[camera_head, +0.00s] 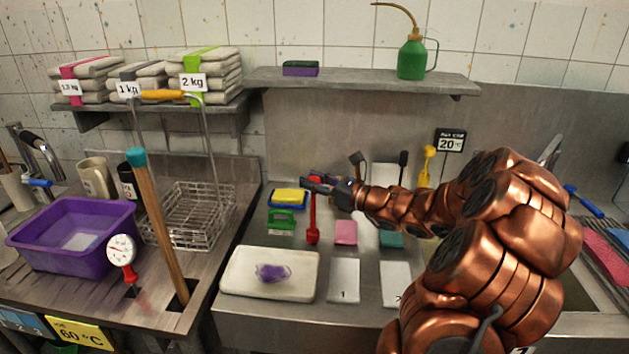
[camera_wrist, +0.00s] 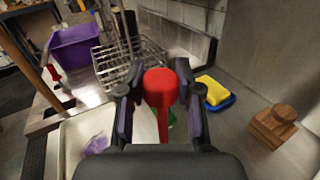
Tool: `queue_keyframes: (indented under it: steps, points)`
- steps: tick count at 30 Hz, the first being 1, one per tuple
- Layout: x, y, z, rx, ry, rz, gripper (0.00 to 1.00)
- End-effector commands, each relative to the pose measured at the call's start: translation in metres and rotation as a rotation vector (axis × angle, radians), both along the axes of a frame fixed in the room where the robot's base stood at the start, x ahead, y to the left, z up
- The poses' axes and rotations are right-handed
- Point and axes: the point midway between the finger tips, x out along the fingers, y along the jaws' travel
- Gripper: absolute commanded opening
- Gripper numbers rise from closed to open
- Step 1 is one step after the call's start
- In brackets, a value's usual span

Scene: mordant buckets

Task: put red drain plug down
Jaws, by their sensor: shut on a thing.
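The red drain plug (camera_wrist: 160,88) is between the two fingers of my gripper (camera_wrist: 158,105) in the wrist view, with its broad rounded top towards the camera and a narrower part running down. In the head view my gripper (camera_head: 328,187) is at the end of the copper arm, above the back of the worktop. The red piece (camera_head: 313,225) shows upright below the fingers there, with a wider lower end. I cannot tell whether that end touches the surface.
Left are a wire basket (camera_head: 190,218) and a purple tub (camera_head: 72,238). A wooden block (camera_wrist: 273,126) stands right in the wrist view.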

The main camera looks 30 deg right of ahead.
Motion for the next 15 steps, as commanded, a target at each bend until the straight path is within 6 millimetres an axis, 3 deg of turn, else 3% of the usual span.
queue_keyframes:
  steps: [15]
  points:
    - [-0.0003, -0.0004, -0.0098, 0.001, -0.002, -0.001, 0.0]
